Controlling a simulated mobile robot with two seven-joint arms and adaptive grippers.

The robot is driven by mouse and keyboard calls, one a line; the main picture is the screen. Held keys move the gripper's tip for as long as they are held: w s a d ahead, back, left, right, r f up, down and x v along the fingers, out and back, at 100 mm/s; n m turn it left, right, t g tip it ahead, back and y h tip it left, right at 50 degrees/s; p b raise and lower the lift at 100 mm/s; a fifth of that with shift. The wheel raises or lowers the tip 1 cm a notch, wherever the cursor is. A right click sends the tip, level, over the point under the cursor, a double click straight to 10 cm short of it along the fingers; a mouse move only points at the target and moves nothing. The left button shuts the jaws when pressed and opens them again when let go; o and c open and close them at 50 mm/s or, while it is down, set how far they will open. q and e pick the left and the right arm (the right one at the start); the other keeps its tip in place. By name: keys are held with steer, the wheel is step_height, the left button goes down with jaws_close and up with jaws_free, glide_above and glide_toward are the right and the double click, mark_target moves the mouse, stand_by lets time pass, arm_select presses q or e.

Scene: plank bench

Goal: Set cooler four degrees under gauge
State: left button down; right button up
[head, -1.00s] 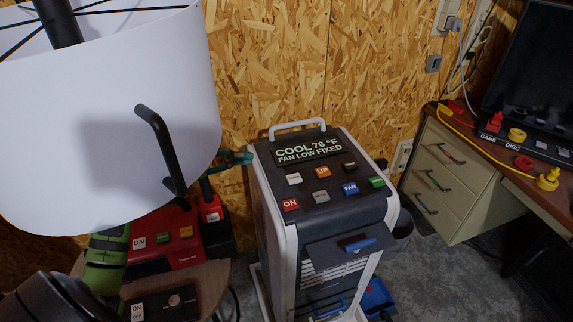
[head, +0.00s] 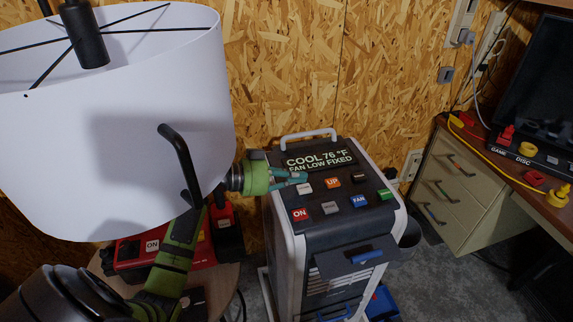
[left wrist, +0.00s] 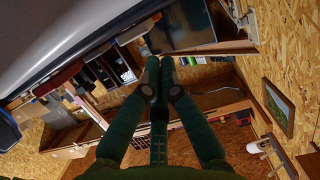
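The cooler (head: 297,250) is a grey and white upright unit; its display (head: 320,160) reads "COOL 76 °F, FAN LOW FIXED". Its sloping top has an orange UP button (head: 332,182), a pale button (head: 304,184) with an unreadable label, a red ON button (head: 299,214), a blue FAN button (head: 359,201) and others. My left gripper (head: 303,177) reaches over the panel's left edge, its tips close to the pale button; contact cannot be told. In the left wrist view its fingers (left wrist: 160,74) are drawn together, empty. My right gripper is not in view. No gauge can be made out.
A large white lampshade (head: 110,130) fills the left and hides part of my left arm. A red machine (head: 130,258) sits on a small table below it. A desk (head: 470,225) with a screen (head: 545,85) stands at the right.

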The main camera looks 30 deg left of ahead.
arm_select(q)
steer(key=shift+a+f, duration=0.1)
steer(key=shift+f, duration=0.55)
